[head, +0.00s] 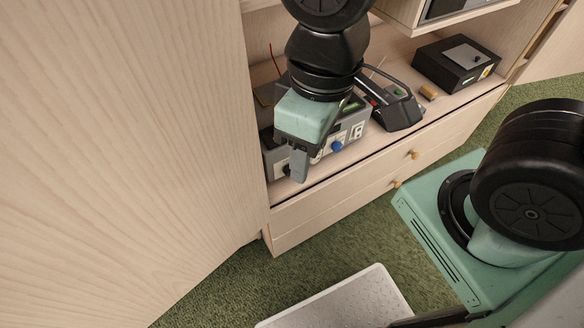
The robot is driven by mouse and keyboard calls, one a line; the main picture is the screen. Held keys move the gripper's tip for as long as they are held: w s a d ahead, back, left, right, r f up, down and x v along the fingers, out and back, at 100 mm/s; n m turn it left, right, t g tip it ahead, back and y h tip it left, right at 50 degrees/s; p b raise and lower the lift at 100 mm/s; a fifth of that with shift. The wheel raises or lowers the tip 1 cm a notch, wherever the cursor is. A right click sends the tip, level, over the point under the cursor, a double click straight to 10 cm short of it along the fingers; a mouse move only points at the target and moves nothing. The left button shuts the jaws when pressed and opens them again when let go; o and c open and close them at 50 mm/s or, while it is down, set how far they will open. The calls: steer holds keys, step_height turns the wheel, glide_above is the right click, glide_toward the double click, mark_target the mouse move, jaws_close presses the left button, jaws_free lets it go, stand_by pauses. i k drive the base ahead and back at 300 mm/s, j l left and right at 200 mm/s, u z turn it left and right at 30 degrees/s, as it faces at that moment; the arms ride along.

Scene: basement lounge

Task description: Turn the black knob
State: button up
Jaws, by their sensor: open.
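A grey device (354,124) with several controls on its front stands on the cabinet shelf. A small black knob (286,170) shows at the lower left of its front, just left of my gripper finger. A blue knob (337,146) sits further right on the same front. My gripper (302,166) is open and hangs pointing down in front of the device, close to the black knob. I cannot tell whether a finger touches the knob. My gripper and wrist hide part of the device's front and top.
A black handheld device in a stand (396,108), a small wooden cylinder (428,92) and a black box (456,64) stand to the right on the shelf (413,130). A tall wooden panel (130,130) closes off the left. A white textured mat (345,302) lies on the green carpet.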

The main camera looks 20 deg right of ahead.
mark_target(287, 172)
steer(key=k+j+z, duration=0.2)
steer(key=j+z, duration=0.25)
steer(key=k+j+z, duration=0.15)
steer(key=z, duration=0.35)
steer(key=k, duration=0.1)
